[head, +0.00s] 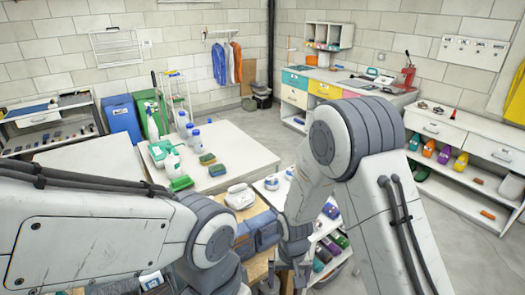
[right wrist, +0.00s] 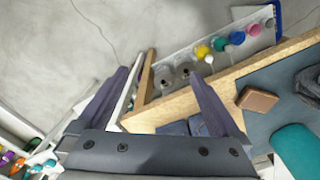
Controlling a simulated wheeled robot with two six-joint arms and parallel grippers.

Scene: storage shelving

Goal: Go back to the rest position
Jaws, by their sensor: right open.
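My right arm bends over at its elbow and reaches down near the bottom centre of the head view. Its right gripper (head: 286,274) hangs low there, beside the edge of a wooden-topped surface. In the right wrist view the two fingers of this gripper (right wrist: 158,78) stand wide apart with nothing held between them. Beyond them are the grey floor and a wooden edge. My left arm comes in from the left and bends down at bottom centre. Its gripper does not show.
A white table (head: 226,138) with bottles and sponges stands ahead. A shelf unit with coloured bottles (head: 337,240) is close to my right gripper. A white cabinet (head: 480,160) stands at right. Floor (right wrist: 60,50) shows clear beyond the right fingers.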

